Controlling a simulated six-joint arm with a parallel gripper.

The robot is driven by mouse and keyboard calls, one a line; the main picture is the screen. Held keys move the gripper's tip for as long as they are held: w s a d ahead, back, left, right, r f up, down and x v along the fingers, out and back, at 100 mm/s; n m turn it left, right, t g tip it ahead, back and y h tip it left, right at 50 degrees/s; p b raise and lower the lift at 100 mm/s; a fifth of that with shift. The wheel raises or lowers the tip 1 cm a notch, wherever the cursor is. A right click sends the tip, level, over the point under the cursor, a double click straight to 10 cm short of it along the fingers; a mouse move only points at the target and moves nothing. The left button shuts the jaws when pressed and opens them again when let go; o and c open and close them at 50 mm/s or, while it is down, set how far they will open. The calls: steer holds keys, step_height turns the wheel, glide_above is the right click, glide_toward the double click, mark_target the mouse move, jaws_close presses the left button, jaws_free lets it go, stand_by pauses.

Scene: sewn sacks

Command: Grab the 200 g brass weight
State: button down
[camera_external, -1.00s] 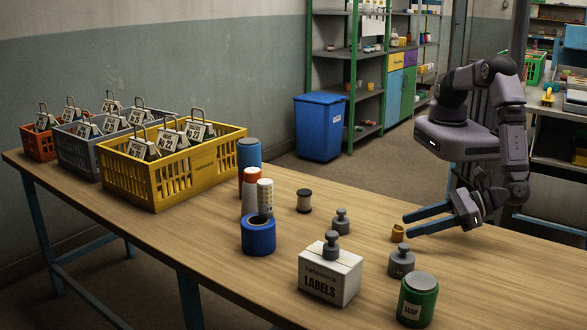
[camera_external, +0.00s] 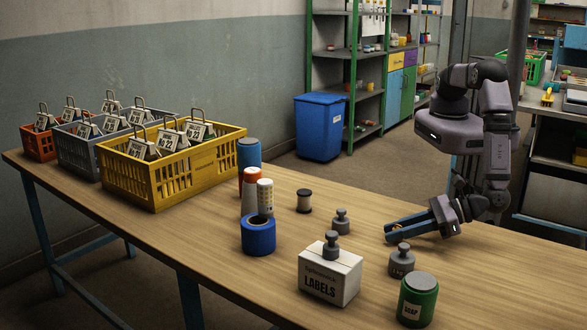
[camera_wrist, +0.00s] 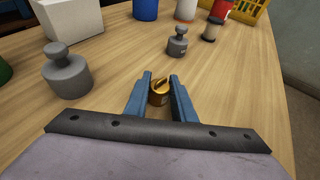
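The small brass weight (camera_wrist: 158,94) stands on the table between the two blue fingers of my gripper (camera_wrist: 160,77) in the wrist view. The fingers are apart, one on each side of it, and reach past it. I cannot tell whether either finger touches it. In the external view my gripper (camera_external: 388,231) is low over the table at the right, pointing left. Only a bit of the brass weight (camera_external: 395,227) shows there, mostly hidden by the fingers.
Grey weights stand nearby: one behind (camera_external: 341,221), one in front (camera_external: 401,261), and one on the white labels box (camera_external: 331,276). A green soap tin (camera_external: 417,301) is at the front.

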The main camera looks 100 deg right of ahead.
steer(key=shift+r, duration=0.15)
steer(key=shift+r+b, duration=1)
steer(key=shift+r, duration=3.9)
